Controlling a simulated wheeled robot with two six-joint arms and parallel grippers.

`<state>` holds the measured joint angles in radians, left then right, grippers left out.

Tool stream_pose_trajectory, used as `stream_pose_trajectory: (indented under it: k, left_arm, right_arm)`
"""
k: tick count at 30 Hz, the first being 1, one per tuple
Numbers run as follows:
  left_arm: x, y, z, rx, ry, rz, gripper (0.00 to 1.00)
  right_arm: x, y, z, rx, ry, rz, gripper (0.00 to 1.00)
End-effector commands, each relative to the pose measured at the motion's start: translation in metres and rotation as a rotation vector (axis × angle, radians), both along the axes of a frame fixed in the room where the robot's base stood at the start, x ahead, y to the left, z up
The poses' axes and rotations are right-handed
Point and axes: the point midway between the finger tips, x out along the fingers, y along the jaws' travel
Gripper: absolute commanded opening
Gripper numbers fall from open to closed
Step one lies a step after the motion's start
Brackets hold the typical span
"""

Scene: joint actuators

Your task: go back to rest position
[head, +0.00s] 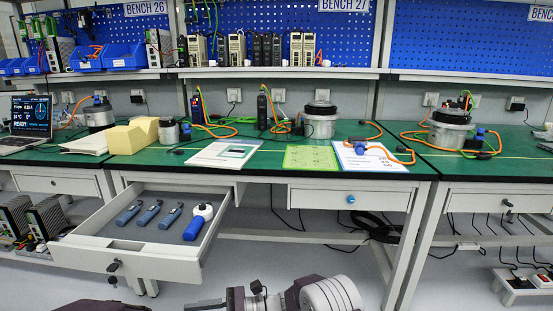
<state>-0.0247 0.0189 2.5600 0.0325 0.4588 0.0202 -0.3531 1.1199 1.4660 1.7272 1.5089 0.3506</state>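Parts of my own arms show only along the bottom edge. A grey and dark arm section with a ribbed light cylinder lies at the bottom middle, and a thin metallic piece at its left end may be part of my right gripper (206,305); its fingers cannot be made out. A dark piece at the bottom left is also mine, with no gripper visible on it. Both arm parts are low, in front of the bench and apart from the tabletop. No held object is visible.
The green bench (260,160) carries silver actuators (320,124), orange cables, a yellow block (128,138), papers and a laptop (30,117). Cables hang below at right.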

Motion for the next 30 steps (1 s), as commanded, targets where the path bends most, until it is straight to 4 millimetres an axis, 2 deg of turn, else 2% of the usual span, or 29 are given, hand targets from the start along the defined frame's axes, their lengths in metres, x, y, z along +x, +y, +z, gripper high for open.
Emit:
stream_pose_trajectory:
  k: [2,4,5,6,9,12,15,18,22,23,24,30]
  left_arm:
    - [0.0,0.0,0.0,0.0,0.0,0.0,0.36]
    - [0.0,0.0,0.0,0.0,0.0,0.0,0.36]
    - [0.0,0.0,0.0,0.0,0.0,0.0,0.36]
    - [0.0,0.0,0.0,0.0,0.0,0.0,0.36]
    - [0.0,0.0,0.0,0.0,0.0,0.0,0.36]
    - [0.0,0.0,0.0,0.0,0.0,0.0,0.36]
    - [0.0,0.0,0.0,0.0,0.0,0.0,0.36]
    - [0.0,0.0,0.0,0.0,0.0,0.0,0.36]
    - [0.0,0.0,0.0,0.0,0.0,0.0,0.36]
    - [0.0,0.0,0.023,0.0,0.002,0.0,0.36]
    - [0.0,0.0,0.038,0.0,0.001,0.0,0.36]
    - [0.0,0.0,0.102,0.0,-0.001,0.0,0.36]
  right_arm:
    - [-0.016,-0.025,-0.011,-0.17,-0.095,0.047,0.33]
    - [-0.035,-0.062,-0.028,-0.361,-0.213,0.11,0.33]
    - [-0.044,-0.084,-0.035,-0.448,-0.275,0.143,0.33]
    - [-0.055,-0.114,-0.045,-0.563,-0.362,0.189,0.33]
    - [-0.077,-0.19,-0.062,-0.804,-0.574,0.308,0.33]
    - [-0.089,-0.254,-0.068,-0.98,-0.767,0.42,0.33]
    - [-0.097,-0.308,-0.066,-1.121,-0.955,0.529,0.33]
    - [-0.102,-0.352,-0.059,-1.232,-1.142,0.645,0.33]
    - [-0.107,-0.392,-0.046,-1.336,-1.382,0.792,0.33]
    - [-0.108,-0.389,-0.025,-1.324,-1.367,0.795,0.33]
    - [-0.112,-0.387,-0.012,-1.31,-1.347,0.8,0.33]
    - [-0.13,-0.381,0.046,-1.26,-1.272,0.824,0.33]
